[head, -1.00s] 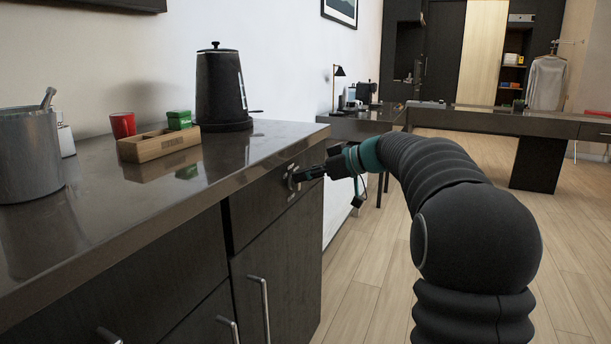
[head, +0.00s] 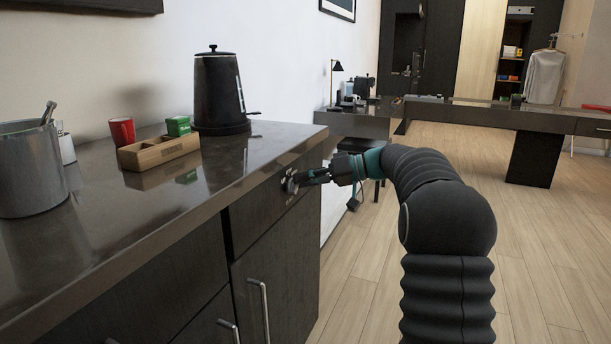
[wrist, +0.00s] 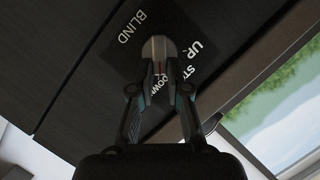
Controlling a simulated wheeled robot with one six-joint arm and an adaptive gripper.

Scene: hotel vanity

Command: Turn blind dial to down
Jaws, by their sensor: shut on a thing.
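The blind dial (wrist: 158,48) is a grey knob on a dark plate (wrist: 130,65) printed BLIND, UP, a partly hidden word starting ST, and DOWN. A red mark on the knob lies close to the word DOWN, but the fingers partly cover this area. In the head view the dial (head: 289,184) is on the dark cabinet front under the counter edge. My gripper (wrist: 160,68) is shut on the dial, with a fingertip on each side of the knob. In the head view my gripper (head: 299,180) reaches it from the right.
The counter (head: 100,240) carries a black kettle (head: 220,95), a wooden tray (head: 158,152), a red cup (head: 121,131) and a grey bucket (head: 30,175). Cabinet handles (head: 265,310) stick out below. Open wooden floor (head: 365,280) lies to the right.

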